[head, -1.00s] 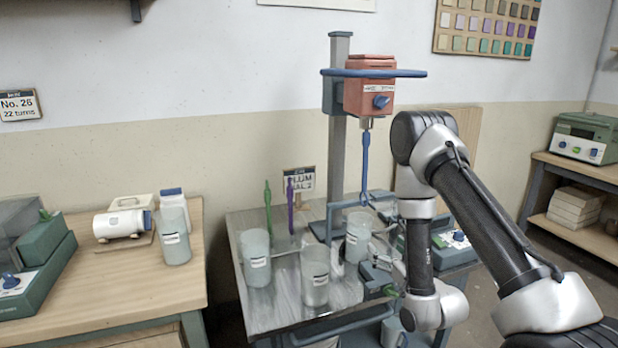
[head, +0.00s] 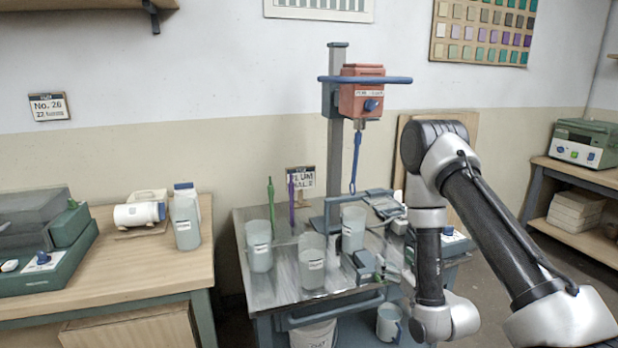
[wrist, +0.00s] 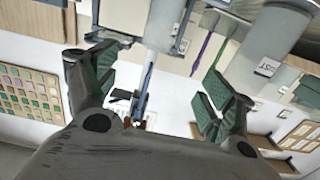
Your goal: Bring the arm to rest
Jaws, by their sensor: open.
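My gripper (wrist: 155,78) is open and empty in the wrist view, with its green-padded fingers spread apart. A blue mixer shaft (wrist: 146,75) shows between and beyond the fingers; I cannot tell its distance from them. In the head view my arm (head: 430,265) is bent, its forearm hanging down at the right side of the metal worktable (head: 240,285). I cannot make out the gripper's jaws there.
The worktable holds several pale cylinders, one (head: 259,247) at left, and a red mixer head (head: 361,95) on a grey post. Another bench (head: 150,262) stands left. A shelf with a green device (head: 583,140) is at right. Floor shows between worktable and shelf.

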